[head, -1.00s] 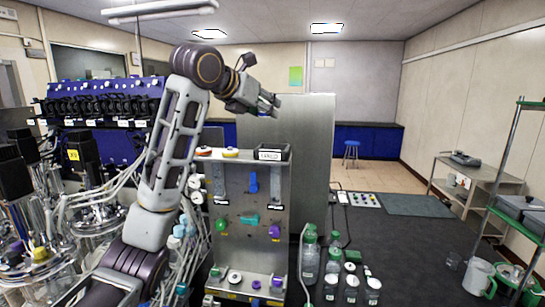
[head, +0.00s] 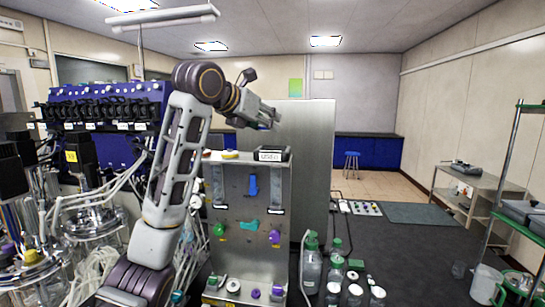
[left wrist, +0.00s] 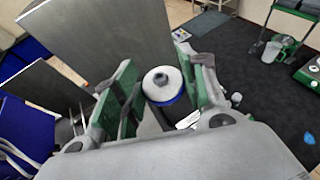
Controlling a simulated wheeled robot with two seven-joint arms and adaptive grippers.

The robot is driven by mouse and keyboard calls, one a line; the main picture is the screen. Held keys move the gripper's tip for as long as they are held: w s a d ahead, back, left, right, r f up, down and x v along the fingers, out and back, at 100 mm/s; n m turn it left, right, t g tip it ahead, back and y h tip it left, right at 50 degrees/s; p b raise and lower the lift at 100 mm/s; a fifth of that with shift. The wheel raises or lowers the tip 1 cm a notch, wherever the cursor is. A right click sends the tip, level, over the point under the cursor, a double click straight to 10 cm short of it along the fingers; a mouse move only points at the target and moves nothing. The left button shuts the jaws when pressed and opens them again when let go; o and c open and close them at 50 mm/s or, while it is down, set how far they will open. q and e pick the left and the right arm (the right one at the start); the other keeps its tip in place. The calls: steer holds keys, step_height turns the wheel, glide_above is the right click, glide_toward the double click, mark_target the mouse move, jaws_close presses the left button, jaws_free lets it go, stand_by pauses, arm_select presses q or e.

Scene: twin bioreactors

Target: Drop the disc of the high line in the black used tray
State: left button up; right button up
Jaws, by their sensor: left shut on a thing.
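My left gripper (head: 270,118) is above the black used tray (head: 287,152), which sits on top of the steel panel stand with a white USED label on its front. The gripper is shut on a round white disc with a blue rim (left wrist: 162,84), seen between the green-padded fingers (left wrist: 162,92) in the left wrist view. In the head view the disc is too small to make out clearly. The tray's inside is mostly hidden. My right gripper is not in view.
A yellow-rimmed disc (head: 230,154) lies on the stand top left of the tray. The stand's front (head: 246,205) carries coloured clamps. A tall steel panel (head: 315,170) rises behind it. Bottles (head: 311,262) stand right of it; bioreactor vessels (head: 92,215) are at left.

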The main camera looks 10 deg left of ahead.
arm_select(q)
steer(key=o, duration=0.9)
steer(key=shift+c, duration=0.2)
steer(key=v, duration=1.2)
steer(key=shift+a, duration=0.1)
stand_by(0.4)
